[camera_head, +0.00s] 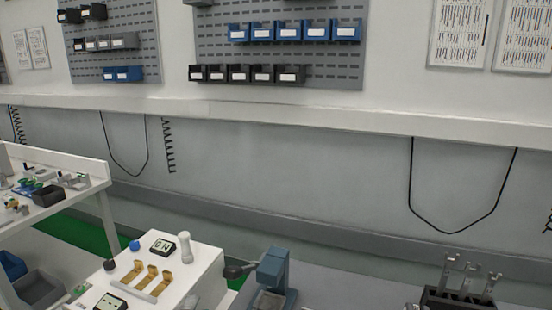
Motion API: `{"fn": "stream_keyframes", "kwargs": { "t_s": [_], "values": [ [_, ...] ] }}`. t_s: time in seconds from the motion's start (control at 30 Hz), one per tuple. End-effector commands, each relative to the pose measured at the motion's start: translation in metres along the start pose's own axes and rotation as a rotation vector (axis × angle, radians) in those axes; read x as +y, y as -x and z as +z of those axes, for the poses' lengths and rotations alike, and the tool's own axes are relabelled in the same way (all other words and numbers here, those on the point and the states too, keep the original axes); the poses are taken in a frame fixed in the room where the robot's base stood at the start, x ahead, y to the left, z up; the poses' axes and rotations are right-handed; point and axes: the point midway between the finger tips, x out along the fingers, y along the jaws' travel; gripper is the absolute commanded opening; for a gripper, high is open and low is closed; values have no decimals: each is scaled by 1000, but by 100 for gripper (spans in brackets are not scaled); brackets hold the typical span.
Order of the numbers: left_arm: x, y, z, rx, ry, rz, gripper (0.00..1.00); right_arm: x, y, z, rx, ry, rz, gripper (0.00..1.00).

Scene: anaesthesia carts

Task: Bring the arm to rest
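Neither of my grippers shows in the head view, and I see no arm of mine. A blue press-like device (273,269) stands at the bottom middle. A dark lever (238,271) with a rounded end reaches from it to the left, towards a white box-shaped unit (205,264). Whether the lever touches the unit I cannot tell. The lower part of the blue device is cut off by the frame edge.
A black holder (458,300) with upright metal tools is at bottom right. A white bench (95,185) with small parts stands left. Blue bins (290,32) hang on the wall panel.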

Motion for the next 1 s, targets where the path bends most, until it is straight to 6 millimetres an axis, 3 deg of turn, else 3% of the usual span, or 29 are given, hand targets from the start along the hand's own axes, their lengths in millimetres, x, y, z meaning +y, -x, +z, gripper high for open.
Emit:
{"fn": "stream_keyframes", "kwargs": {
  "t_s": [0.03,0.1,0.2,0.4,0.63,0.87,1.0],
  "values": [
    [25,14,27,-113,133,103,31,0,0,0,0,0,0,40],
    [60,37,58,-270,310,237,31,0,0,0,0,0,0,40],
    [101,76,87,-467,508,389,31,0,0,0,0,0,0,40],
    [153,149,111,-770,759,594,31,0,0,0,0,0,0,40],
    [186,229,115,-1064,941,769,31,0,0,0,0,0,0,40],
    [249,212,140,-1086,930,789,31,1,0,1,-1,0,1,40],
    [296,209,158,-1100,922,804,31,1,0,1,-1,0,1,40]
  ]
}}
